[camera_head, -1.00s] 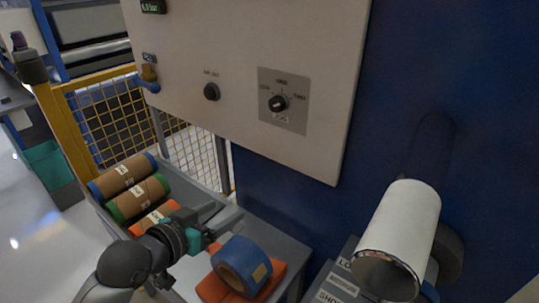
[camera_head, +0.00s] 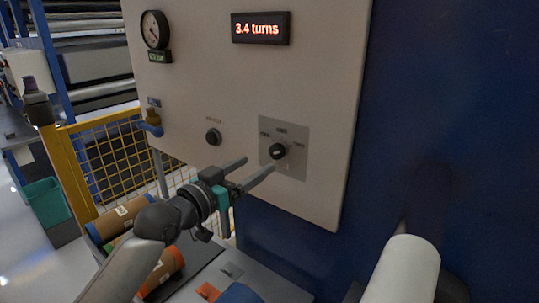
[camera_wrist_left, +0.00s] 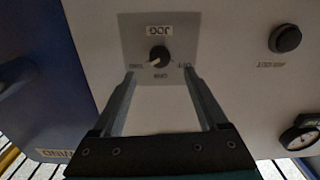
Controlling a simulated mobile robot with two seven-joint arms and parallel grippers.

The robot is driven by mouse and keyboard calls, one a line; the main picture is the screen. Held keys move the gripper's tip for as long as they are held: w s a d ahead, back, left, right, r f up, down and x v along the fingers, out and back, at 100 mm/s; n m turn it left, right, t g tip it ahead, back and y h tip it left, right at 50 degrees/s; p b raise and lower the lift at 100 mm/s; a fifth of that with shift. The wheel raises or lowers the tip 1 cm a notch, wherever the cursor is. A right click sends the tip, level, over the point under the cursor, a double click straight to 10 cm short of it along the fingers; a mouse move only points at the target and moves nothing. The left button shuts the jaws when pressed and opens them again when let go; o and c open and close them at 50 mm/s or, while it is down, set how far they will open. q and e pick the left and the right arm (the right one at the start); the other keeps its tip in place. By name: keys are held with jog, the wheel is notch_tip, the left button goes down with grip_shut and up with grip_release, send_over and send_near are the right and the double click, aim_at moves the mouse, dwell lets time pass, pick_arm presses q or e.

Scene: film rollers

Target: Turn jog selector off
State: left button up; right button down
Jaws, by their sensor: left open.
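The jog selector is a small black round knob (camera_head: 277,151) on a grey square plate (camera_head: 296,167) on the pale panel. The wrist view shows the knob (camera_wrist_left: 159,54) upside down, below "JOG" lettering. Its white mark points to the lower left there, towards the left label; the small labels are hard to read. My left gripper (camera_head: 258,164) is open and empty, its two fingers reaching towards the plate. In the wrist view the fingertips (camera_wrist_left: 159,73) lie either side of and just below the knob, not around it. My right gripper is not in view.
A black push button (camera_head: 213,137) sits left of the plate. Brown rolls (camera_head: 115,217) and a white roller (camera_head: 405,270) lie lower down.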

aim_at(274, 154)
pick_arm(q)
jog(key=shift+x, duration=3.3)
grip_shut()
